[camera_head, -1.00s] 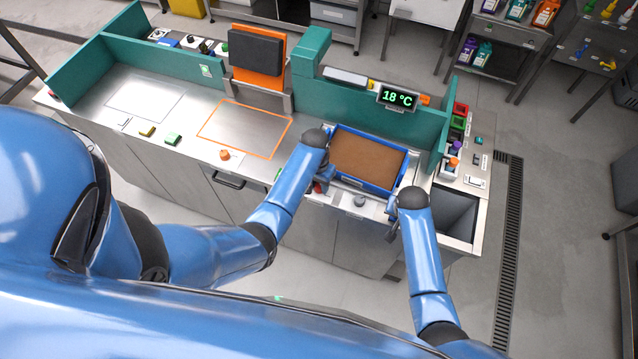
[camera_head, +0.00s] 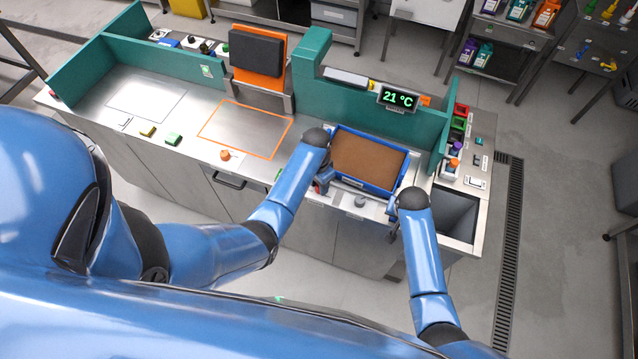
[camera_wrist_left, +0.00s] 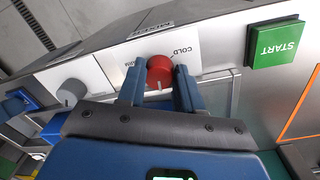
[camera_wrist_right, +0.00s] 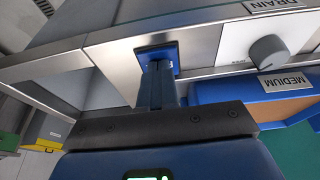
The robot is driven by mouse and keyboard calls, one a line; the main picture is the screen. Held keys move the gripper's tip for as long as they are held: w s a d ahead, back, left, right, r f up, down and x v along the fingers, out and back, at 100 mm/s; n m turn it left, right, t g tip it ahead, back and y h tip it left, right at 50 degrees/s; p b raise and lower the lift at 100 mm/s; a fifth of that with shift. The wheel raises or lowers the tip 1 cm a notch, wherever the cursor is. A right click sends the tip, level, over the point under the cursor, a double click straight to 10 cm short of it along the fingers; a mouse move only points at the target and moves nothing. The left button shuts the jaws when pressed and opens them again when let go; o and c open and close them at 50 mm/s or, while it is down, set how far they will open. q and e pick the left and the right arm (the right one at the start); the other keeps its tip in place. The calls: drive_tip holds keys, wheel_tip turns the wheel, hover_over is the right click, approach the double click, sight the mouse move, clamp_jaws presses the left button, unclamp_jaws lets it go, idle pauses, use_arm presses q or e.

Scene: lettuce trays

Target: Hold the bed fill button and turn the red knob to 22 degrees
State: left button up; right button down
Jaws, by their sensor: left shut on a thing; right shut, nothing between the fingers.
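The red knob (camera_wrist_left: 160,71) sits on a white plate marked COLD on one side, in the left wrist view. My left gripper (camera_wrist_left: 159,86) is shut on it, one finger on each side. In the head view my left gripper (camera_head: 323,183) is at the counter's front edge and mostly hides the knob. A blue square button (camera_wrist_right: 158,50) shows in the right wrist view; its label is not readable. My right gripper (camera_wrist_right: 157,70) is shut and empty, its fingertips at the button's face, seemingly touching it. The display (camera_head: 397,99) reads 21 °C.
A grey knob (camera_wrist_right: 268,50) under a DRAIN label stands between the two grippers. A blue tray (camera_head: 362,187) of brown material lies behind them. A green START button (camera_wrist_left: 275,44) is beside the red knob. An open bin (camera_head: 455,213) is at the right.

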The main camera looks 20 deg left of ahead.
use_arm(q)
drive_tip(key=o, duration=0.8)
drive_tip(key=shift+c, duration=0.2)
wheel_tip(320, 180, up, 12)
drive_tip(key=shift+a, duration=0.25)
drive_tip(key=shift+w, duration=0.1)
